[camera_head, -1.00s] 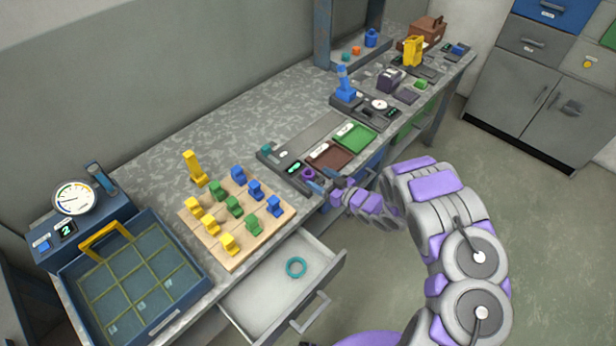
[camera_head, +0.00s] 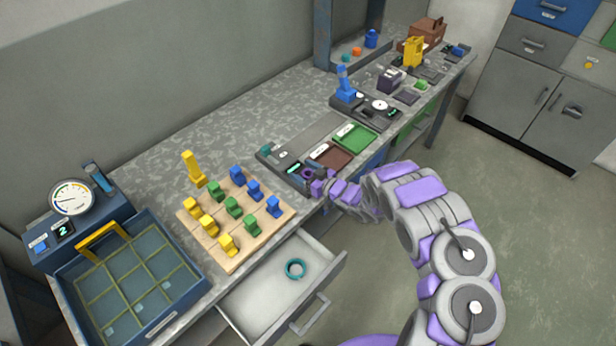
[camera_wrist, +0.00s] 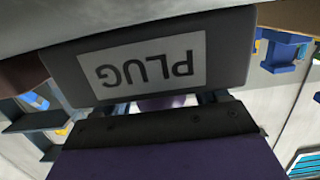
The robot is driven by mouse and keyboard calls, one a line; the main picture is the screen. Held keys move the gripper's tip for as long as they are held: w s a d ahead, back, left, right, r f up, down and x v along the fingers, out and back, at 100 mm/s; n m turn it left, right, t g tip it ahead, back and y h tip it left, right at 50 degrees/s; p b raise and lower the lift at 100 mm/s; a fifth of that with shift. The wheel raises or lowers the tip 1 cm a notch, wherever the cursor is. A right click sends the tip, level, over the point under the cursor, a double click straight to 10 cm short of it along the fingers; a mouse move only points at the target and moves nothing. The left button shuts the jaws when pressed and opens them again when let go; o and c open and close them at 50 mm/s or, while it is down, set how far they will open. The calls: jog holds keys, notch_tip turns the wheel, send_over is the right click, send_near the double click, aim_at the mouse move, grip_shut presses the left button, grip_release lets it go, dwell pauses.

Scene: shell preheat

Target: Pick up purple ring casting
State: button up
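The purple ring casting (camera_head: 308,174) is a small dark purple ring on the front end of a grey fixture at the bench's front edge, in the head view. My gripper (camera_head: 315,184) is right beside it, on its near side, and partly covers the view there. In the wrist view, the two blue fingers (camera_wrist: 168,101) show apart below a dark block labelled PLUG. A blurred purple patch (camera_wrist: 165,102) shows between them, mostly hidden; I cannot tell whether the fingers touch it.
The dark PLUG block (camera_wrist: 220,55) fills the upper wrist view, close to the fingers. A brown tray (camera_head: 331,157) and a green tray (camera_head: 356,138) lie right of the fixture. A board of coloured pieces (camera_head: 216,250) is left. An open drawer (camera_head: 255,300) holding a teal ring (camera_head: 295,269) juts out in front.

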aim_at(304, 171)
jog(key=c, duration=1.2)
jog(key=shift+o, duration=0.2)
jog(key=shift+r, duration=0.1)
jog(key=shift+r+p, duration=0.3)
jog(key=shift+r, duration=0.3)
notch_tip(304, 171, up, 3)
jog(key=shift+f+p, duration=0.1)
jog(key=shift+p, duration=0.35)
jog(key=s+d+p, duration=0.2)
jog(key=s+d, duration=0.1)
jog(key=s, duration=1.2)
jog(key=shift+s+d+r, duration=0.3)
jog(key=shift+d+r, duration=0.05)
jog(key=shift+r, duration=0.05)
jog(key=w+d+r+m+t+h, duration=0.4)
jog(key=w+d+r+h, duration=0.1)
jog(key=w+d+r, duration=0.35)
jog(key=w+d+r+m+t+h, duration=0.2)
jog(key=d+r+m+h, duration=0.4)
jog(key=d+r, duration=0.3)
notch_tip(304, 171, up, 2)
jog(key=shift+w+d+r+h, duration=0.15)
jog(key=shift+w+h, duration=0.2)
jog(key=shift+h, duration=0.55)
